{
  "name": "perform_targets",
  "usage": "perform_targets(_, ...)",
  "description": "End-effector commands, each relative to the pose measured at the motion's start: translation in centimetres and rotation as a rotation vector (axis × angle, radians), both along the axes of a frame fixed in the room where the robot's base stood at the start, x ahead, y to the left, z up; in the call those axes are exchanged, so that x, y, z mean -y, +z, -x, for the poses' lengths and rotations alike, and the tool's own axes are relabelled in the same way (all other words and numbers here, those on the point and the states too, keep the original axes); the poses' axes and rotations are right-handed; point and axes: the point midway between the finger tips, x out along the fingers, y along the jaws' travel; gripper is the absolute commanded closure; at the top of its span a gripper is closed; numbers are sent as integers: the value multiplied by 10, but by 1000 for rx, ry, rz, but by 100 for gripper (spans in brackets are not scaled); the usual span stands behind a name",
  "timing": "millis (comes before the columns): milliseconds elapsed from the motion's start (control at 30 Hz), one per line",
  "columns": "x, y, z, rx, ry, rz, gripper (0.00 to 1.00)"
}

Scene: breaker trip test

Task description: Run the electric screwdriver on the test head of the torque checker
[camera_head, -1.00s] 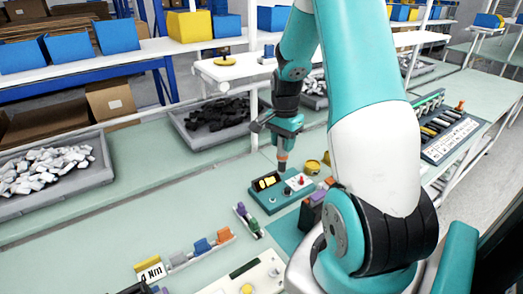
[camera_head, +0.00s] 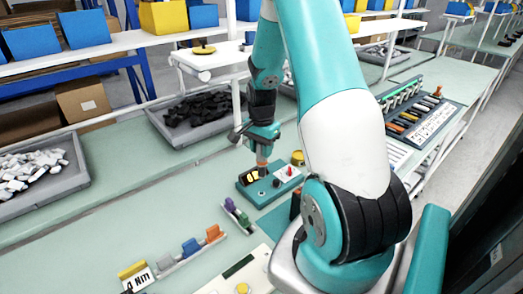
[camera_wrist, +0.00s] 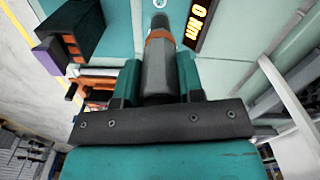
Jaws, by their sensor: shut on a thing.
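My gripper (camera_head: 262,138) is shut on the electric screwdriver (camera_wrist: 157,68), a grey tool with an orange ring, between teal fingers in the wrist view. The screwdriver (camera_head: 262,165) points down over the torque checker (camera_head: 278,190), a teal box on the bench with a yellow-lit display and a red knob. Its display (camera_wrist: 197,22) reads 0 Nm in the wrist view. The test head is mostly hidden by the tool, and I cannot tell whether the bit touches it.
A yellow round part (camera_head: 297,157) sits behind the checker. Grey trays (camera_head: 170,135) line the back. A tool rack (camera_head: 420,115) is at right.

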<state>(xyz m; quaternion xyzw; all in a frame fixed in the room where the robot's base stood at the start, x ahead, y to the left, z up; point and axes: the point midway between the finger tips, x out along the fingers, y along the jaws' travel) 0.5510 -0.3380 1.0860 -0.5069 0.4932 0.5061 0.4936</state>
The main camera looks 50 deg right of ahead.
Motion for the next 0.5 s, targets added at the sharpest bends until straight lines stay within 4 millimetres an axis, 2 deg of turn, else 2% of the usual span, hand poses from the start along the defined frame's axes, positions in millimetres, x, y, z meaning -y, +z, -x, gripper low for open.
perform_targets(367, -1, 2, 0, 0, 0, 0, 92)
perform_targets(500, -1, -5, 0, -1, 0, 0, 92)
